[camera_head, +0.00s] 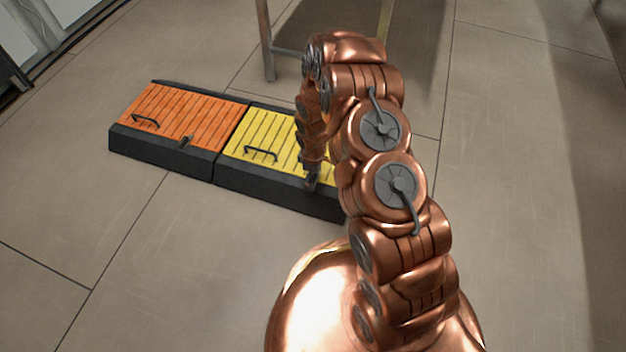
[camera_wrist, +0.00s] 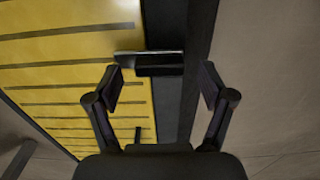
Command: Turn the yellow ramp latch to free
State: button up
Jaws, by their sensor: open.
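The yellow ramp (camera_head: 245,146) is a slatted yellow panel in a black frame, lying on the floor; it also fills the left of the wrist view (camera_wrist: 70,50). Its latch (camera_wrist: 148,60), a dark block with a lighter metal edge, sits at the border of the yellow panel and black frame in the wrist view. My gripper (camera_wrist: 160,88) is open and empty, its two fingers apart on either side below the latch. I cannot tell whether either finger touches it. In the head view my gripper (camera_head: 313,178) is over the ramp's front edge and hides the latch area.
An orange ramp (camera_head: 180,112) with a black handle and a small latch (camera_head: 187,141) adjoins the yellow one on the left. A black handle (camera_head: 261,153) lies on the yellow panel. A metal-legged stand (camera_head: 266,45) is behind. The floor in front is clear.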

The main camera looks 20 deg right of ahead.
jog(key=shift+f, duration=0.55)
jog(key=shift+c, duration=0.4)
jog(key=c, duration=1.1)
